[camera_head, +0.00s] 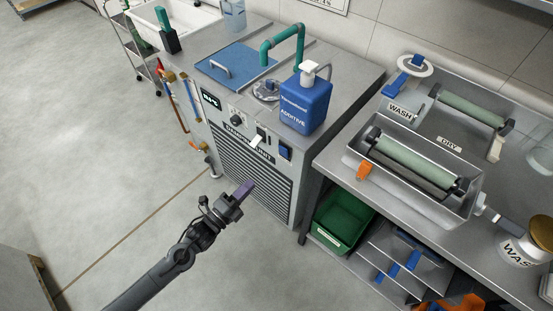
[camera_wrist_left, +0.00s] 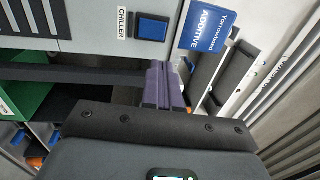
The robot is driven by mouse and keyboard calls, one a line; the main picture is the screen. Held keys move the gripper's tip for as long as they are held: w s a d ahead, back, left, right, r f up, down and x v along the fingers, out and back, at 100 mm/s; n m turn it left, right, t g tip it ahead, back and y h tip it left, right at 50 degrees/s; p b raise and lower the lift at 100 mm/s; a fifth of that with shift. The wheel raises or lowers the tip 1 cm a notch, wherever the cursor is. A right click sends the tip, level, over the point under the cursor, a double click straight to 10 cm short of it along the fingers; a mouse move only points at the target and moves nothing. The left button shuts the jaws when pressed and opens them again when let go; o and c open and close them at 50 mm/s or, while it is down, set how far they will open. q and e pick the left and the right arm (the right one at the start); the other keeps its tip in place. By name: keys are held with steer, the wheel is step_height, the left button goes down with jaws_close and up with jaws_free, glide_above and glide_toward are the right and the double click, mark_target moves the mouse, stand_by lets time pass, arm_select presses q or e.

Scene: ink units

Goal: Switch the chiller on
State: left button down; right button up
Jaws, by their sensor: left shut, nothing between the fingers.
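The dampening unit (camera_head: 240,165) is a grey steel cabinet with a louvred front and a control panel along its upper edge. The chiller switch (camera_head: 285,152) is a blue square rocker at the panel's right end. It also shows in the left wrist view (camera_wrist_left: 152,28), beside a white CHILLER label (camera_wrist_left: 122,23). Whether it is on or off I cannot tell. My left gripper (camera_head: 246,188) is shut and empty, in front of the louvres, below and left of the switch. Its purple fingertips (camera_wrist_left: 163,85) are together and apart from the switch. My right gripper is not in view.
A blue additive jug (camera_head: 304,103) stands on the cabinet top, above the switch. A knob (camera_head: 237,120) and other controls sit left of it. To the right is a steel bench with a roller tray (camera_head: 416,168); a green bin (camera_head: 343,220) is underneath. The floor left is clear.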

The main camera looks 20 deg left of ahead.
mark_target(283, 150)
arm_select(q)
steer(key=shift+w, duration=0.1)
steer(key=b+x, duration=0.3)
steer(key=x, duration=1)
steer(key=shift+w+d+r, duration=0.1)
steer(key=shift+w+d, duration=0.05)
steer(key=shift+w, duration=0.2)
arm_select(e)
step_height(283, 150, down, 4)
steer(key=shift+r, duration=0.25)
